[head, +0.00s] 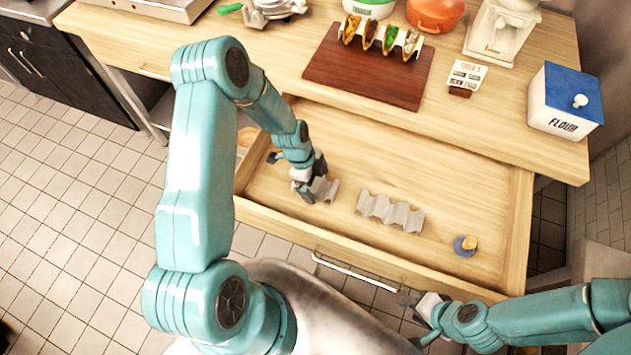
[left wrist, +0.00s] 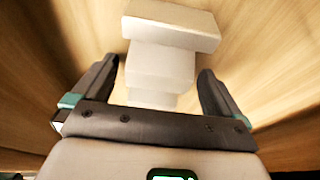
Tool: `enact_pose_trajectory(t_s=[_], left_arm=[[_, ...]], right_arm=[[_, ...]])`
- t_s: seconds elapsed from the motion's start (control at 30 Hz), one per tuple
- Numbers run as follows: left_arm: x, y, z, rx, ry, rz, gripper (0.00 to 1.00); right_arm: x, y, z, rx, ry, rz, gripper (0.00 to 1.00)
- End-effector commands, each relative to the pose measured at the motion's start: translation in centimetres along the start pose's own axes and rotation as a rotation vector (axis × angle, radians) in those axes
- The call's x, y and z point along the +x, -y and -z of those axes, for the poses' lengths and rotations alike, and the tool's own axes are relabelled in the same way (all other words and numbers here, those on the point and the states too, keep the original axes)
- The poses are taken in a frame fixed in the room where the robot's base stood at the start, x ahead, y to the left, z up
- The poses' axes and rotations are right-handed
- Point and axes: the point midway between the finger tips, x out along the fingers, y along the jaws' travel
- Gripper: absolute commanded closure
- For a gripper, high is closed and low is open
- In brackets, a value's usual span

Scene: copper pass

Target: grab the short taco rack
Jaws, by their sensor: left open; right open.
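The short taco rack (head: 326,190) is a small grey wavy piece in the open drawer (head: 450,180). My left gripper (head: 308,188) is right at it, low in the drawer, partly covering its left side. In the left wrist view the pale rack (left wrist: 160,65) lies between and beyond the open fingers of my left gripper (left wrist: 160,90), with a gap on each side. A longer grey taco rack (head: 390,212) lies to its right in the drawer. My right gripper (head: 420,305) is in front of the drawer's front edge, away from both racks.
A small blue dish with an orange-topped item (head: 465,245) is in the drawer's right part. On the counter are a wooden board (head: 370,75) with a filled taco rack, a price sign (head: 467,75) and a flour box (head: 565,105). The drawer's front wall stands near the racks.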

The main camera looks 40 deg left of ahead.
Motion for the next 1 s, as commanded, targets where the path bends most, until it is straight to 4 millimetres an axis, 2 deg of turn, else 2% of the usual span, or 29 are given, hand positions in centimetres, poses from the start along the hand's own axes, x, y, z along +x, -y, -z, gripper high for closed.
enact_pose_trajectory(t_s=[0.23, 0.27, 0.43, 0.77, 0.87, 1.0], left_arm=[[0.4, 0.0, 0.0, 0.000, 0.000, 0.001, 0.00], [0.3, 0.0, 0.0, -0.001, 0.000, 0.001, 0.03], [0.3, 0.0, 0.0, -0.001, 0.000, 0.001, 0.59], [0.2, 0.0, 0.0, 0.000, 0.000, 0.000, 0.59], [-0.4, 0.1, 0.2, 0.000, 0.000, 0.001, 0.59], [-2.4, 0.1, 0.8, 0.001, 0.001, 0.005, 0.59]], right_arm=[[0.0, 0.0, 0.0, 0.000, 0.000, 0.000, 0.57], [0.0, 0.0, 0.0, 0.000, 0.000, 0.000, 0.57], [0.0, 0.0, 0.0, 0.000, 0.000, 0.000, 0.57], [0.0, 0.0, 0.0, 0.000, 0.000, 0.000, 0.57], [0.1, -0.1, 0.0, 0.000, 0.000, 0.000, 0.57], [0.5, -0.2, 0.0, 0.000, 0.000, 0.000, 0.57]])
